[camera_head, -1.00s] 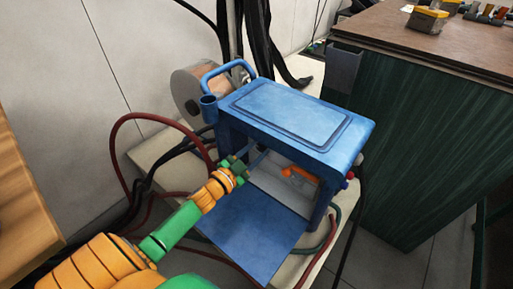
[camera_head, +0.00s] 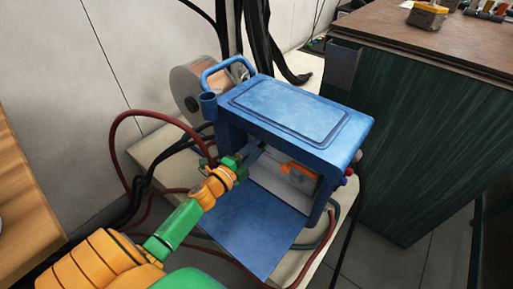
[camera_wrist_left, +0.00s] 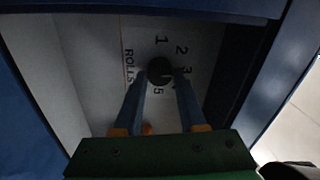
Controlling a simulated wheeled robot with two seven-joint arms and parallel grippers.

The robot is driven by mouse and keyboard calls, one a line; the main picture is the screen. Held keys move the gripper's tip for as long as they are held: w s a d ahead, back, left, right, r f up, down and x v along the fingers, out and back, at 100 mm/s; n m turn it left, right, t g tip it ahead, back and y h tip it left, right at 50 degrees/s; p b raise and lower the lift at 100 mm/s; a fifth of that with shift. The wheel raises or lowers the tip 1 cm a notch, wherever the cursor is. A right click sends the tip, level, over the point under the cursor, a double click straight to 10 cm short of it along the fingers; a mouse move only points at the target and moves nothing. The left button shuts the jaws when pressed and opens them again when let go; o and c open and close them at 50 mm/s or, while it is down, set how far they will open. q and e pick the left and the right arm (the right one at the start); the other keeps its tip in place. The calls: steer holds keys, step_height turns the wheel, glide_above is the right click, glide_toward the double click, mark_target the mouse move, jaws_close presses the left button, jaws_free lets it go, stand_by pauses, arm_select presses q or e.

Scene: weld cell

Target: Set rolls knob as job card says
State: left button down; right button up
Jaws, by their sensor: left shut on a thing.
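The rolls knob (camera_wrist_left: 159,70) is a dark round knob on a pale panel in the left wrist view. The word ROLLS is printed to its left, with numbers 1, 2, 3 and 5 readable around it; a 4 is partly hidden by a finger. My left gripper (camera_wrist_left: 161,78) has its two fingers on either side of the knob and is shut on it. The pointer setting is too dark to read surely. In the head view my left gripper (camera_head: 249,155) reaches into the open side of the blue wire feeder (camera_head: 296,112). The right gripper is out of view.
The feeder's blue door (camera_head: 252,226) lies folded down in front. An orange part (camera_head: 299,169) shows inside. A wire spool (camera_head: 185,90) stands behind. Red and black hoses loop at the left. A dark green cabinet (camera_head: 425,140) stands close at the right.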

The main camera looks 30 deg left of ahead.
arm_select(q)
steer(key=shift+m, duration=0.6)
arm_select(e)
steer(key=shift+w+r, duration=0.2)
arm_select(q)
steer(key=shift+m, duration=0.3)
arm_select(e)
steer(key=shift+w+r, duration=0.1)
arm_select(q)
steer(key=c, duration=0.5)
jaws_free()
steer(key=s+p, duration=0.1)
steer(key=s, duration=0.6)
steer(key=shift+a, duration=0.25)
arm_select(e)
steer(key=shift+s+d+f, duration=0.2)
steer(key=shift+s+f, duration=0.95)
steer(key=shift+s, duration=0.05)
